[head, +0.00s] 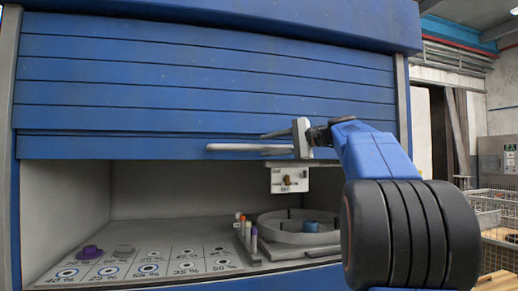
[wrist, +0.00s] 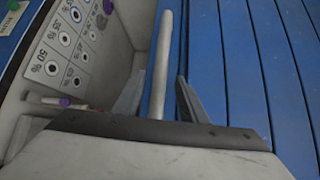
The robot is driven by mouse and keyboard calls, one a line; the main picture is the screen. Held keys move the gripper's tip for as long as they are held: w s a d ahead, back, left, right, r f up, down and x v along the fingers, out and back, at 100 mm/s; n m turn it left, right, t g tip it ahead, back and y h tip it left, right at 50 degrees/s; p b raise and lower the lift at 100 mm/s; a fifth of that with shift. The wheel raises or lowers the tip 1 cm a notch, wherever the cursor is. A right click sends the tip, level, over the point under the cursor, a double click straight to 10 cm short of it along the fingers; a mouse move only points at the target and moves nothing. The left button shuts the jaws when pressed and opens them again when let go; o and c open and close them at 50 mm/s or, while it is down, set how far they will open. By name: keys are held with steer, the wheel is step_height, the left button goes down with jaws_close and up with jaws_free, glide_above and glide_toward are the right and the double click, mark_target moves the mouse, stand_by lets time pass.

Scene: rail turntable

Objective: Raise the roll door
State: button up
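The blue roll door (head: 200,85) of horizontal slats is partly raised, with its lower edge above an open compartment. A pale grey bar handle (head: 232,147) sticks out at its bottom slat. My gripper (head: 268,143) is at the right end of this handle. In the wrist view the handle (wrist: 162,50) runs between the two dark fingers, with a visible gap on each side. The fingers are open around the bar and do not appear to press on it. The handle's near end is hidden behind the gripper body.
A wire basket (head: 497,212) stands right.

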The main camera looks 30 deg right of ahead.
steer(key=v, duration=1.1)
stand_by(0.3)
steer(key=s+a+f+n+g+h, duration=0.2)
steer(key=s+a+f+g, duration=0.1)
steer(key=a+f, duration=0.9)
steer(key=s+a+f+n+g+h, duration=0.1)
steer(key=s+a+f+n+g, duration=0.15)
steer(key=a+f, duration=1)
steer(key=s+a+f+n+g+h, duration=0.1)
steer(key=s+f+n, duration=0.2)
steer(key=s+f, duration=0.3)
steer(key=s+a+f+n+g+h, duration=0.1)
steer(key=s+f, duration=0.6)
steer(key=f, duration=0.7)
steer(key=s+a+f+n+g+h, duration=0.1)
steer(key=s+f+n, duration=0.4)
steer(key=f, duration=0.6)
steer(key=shift+s+g+h, duration=0.45)
steer(key=shift+s+h, duration=0.3)
steer(key=shift+h, duration=0.35)
